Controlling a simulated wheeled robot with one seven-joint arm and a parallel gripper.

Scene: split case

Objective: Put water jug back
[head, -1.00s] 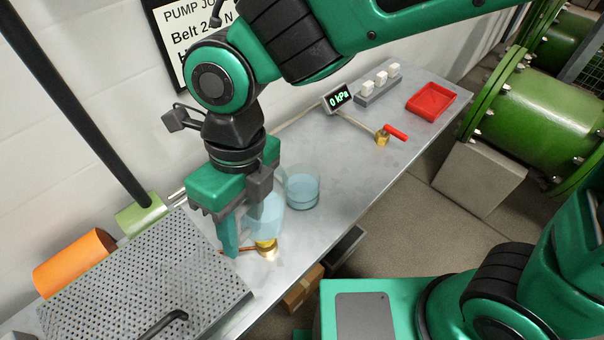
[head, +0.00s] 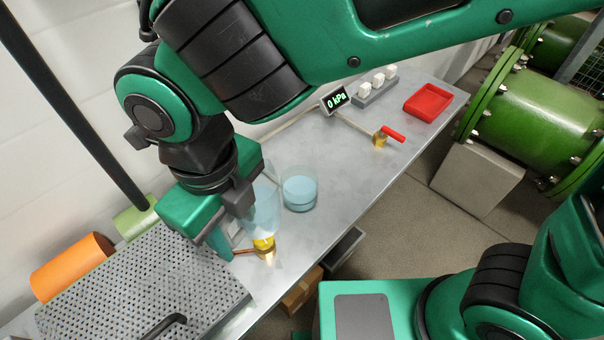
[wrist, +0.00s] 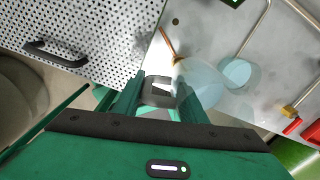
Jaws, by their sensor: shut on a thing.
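A clear, bluish jug (head: 262,212) is at the right side of my gripper (head: 233,236) in the head view. My gripper is shut on it, seemingly at its handle, though the grip itself is partly hidden. The jug is close above a brass fitting (head: 265,252) with a copper pipe, and I cannot tell whether they touch. In the wrist view the see-through jug (wrist: 200,82) lies just beyond the fingers (wrist: 160,90). A clear round container with blue water (head: 299,190) stands on the bench just right of the jug.
A perforated metal plate (head: 140,285) with a black handle covers the bench's near left. A gauge reading 0 kPa (head: 336,100), a red-handled valve (head: 383,136) and a red tray (head: 428,101) are farther along. The bench (head: 345,180) is clear between container and valve.

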